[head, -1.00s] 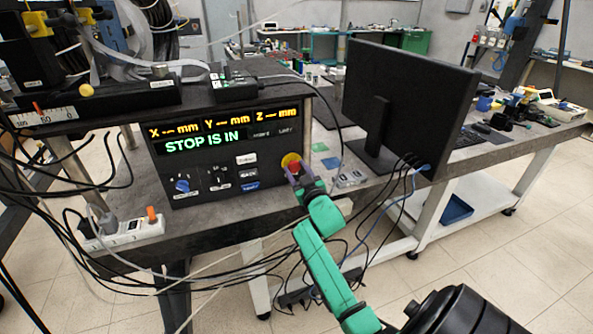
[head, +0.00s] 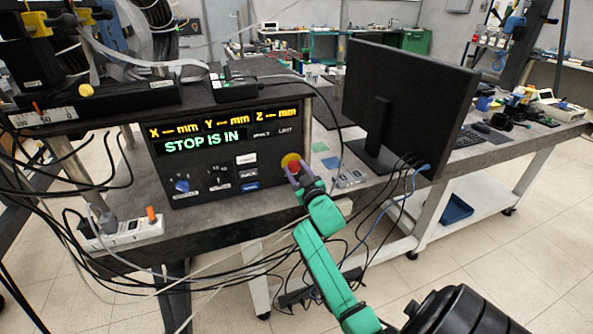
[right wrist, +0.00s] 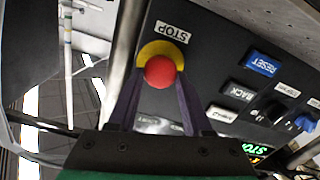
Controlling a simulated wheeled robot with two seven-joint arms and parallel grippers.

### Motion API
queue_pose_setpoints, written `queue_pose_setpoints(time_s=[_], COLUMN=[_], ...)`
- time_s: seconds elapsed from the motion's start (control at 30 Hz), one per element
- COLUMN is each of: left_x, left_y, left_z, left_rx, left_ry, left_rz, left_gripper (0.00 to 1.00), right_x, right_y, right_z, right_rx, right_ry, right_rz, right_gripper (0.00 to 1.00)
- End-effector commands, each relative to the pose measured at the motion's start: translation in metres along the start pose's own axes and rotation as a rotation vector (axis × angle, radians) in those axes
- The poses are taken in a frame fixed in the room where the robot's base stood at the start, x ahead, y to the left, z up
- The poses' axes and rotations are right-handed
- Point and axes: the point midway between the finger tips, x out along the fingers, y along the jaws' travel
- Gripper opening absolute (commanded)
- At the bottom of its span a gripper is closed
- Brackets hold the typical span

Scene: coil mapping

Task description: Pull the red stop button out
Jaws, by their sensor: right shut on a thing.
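The red stop button (head: 293,166) sits on a yellow round plate at the right end of the black control panel (head: 215,190). The panel's display reads "STOP IS IN". In the right wrist view the red button (right wrist: 160,71) shows below the STOP label, with yellow (right wrist: 163,50) around its upper side. My right gripper (head: 294,172) is at the button. In the right wrist view its two dark fingers (right wrist: 158,88) stand one on each side of the red cap, shut on it. My left gripper is not in view.
A blue knob (head: 182,186) and several push buttons are on the panel left of the stop button. A black monitor (head: 405,105) stands to the right on the bench. Loose cables hang below the bench and at left.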

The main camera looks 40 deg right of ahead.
Motion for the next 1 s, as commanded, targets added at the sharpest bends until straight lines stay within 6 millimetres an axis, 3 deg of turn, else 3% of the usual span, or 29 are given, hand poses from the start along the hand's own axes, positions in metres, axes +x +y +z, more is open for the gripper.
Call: queue_pose_setpoints(time_s=[0.97, 1.0], left_x=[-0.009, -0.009], left_y=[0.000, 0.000], left_z=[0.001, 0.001], left_rx=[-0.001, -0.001], left_ry=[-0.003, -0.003], left_rz=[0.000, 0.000], left_gripper=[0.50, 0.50], right_x=[-0.009, -0.009], right_y=[-0.001, -0.001], right_z=[0.003, 0.003], right_rx=[0.000, 0.000], right_ry=[-0.005, -0.005], right_rz=[-0.001, -0.001], right_gripper=[0.00, 0.61])
